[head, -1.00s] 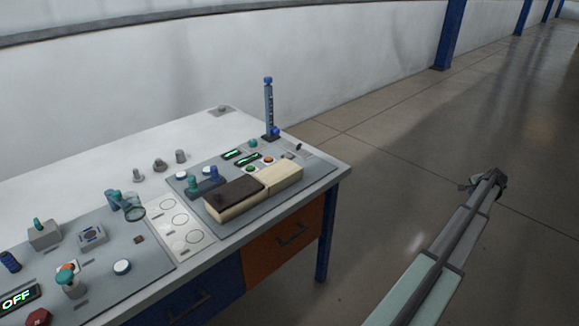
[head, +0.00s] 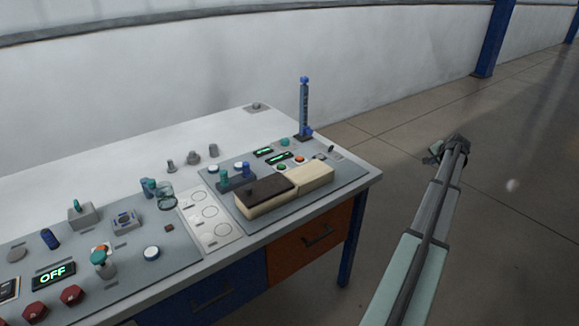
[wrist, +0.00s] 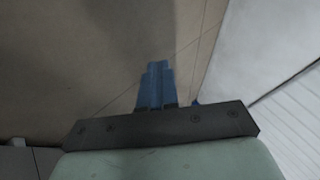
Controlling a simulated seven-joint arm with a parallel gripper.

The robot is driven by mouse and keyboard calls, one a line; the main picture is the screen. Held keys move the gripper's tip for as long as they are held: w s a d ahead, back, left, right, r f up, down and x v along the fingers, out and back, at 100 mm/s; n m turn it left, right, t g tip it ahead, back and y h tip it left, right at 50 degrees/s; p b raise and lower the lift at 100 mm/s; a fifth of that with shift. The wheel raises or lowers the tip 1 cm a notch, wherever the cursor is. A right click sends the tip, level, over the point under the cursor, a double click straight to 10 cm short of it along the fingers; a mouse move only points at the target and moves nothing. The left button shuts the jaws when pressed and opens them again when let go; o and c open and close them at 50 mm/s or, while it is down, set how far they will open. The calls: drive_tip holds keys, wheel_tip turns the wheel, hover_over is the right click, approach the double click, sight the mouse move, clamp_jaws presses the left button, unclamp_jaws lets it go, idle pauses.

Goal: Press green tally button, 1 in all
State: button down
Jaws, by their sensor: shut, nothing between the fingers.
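A small green button (head: 282,167) sits on the right-hand grey panel, behind the dark and cream block, beside an orange button (head: 299,159). Two small green-lit displays (head: 262,151) are just behind them. A teal button (head: 285,142) is further back on the same panel. My gripper (head: 447,147) is over the floor to the right of the table, apart from every button. In the wrist view, the blue fingers (wrist: 157,80) appear shut together with nothing between them, with floor beyond. No button shows in the wrist view.
The dark and cream block (head: 265,197) lies in front of the buttons. A blue post (head: 304,108) stands at the panel's back corner. The left panel (head: 185,240) carries knobs, red buttons and an OFF display. The floor right of the table is clear.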

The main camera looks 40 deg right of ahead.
drive_tip(key=w+a+r+n+t+y, duration=0.1)
drive_tip(key=w+a+r+n, duration=0.2)
drive_tip(key=w+a, duration=0.95)
wheel_tip(320, 180, up, 7)
drive_tip(key=n+t+y, duration=0.2)
drive_tip(key=n+y, duration=0.3)
drive_tip(key=n, duration=0.3)
hover_over(283, 166)
drive_tip(key=shift+f, duration=0.2)
drive_tip(key=shift+f, duration=0.15)
drive_tip(key=shift+f, duration=4.25)
drive_tip(key=shift+f, duration=0.15)
drive_tip(key=shift+f, duration=0.3)
drive_tip(key=shift+f, duration=0.1)
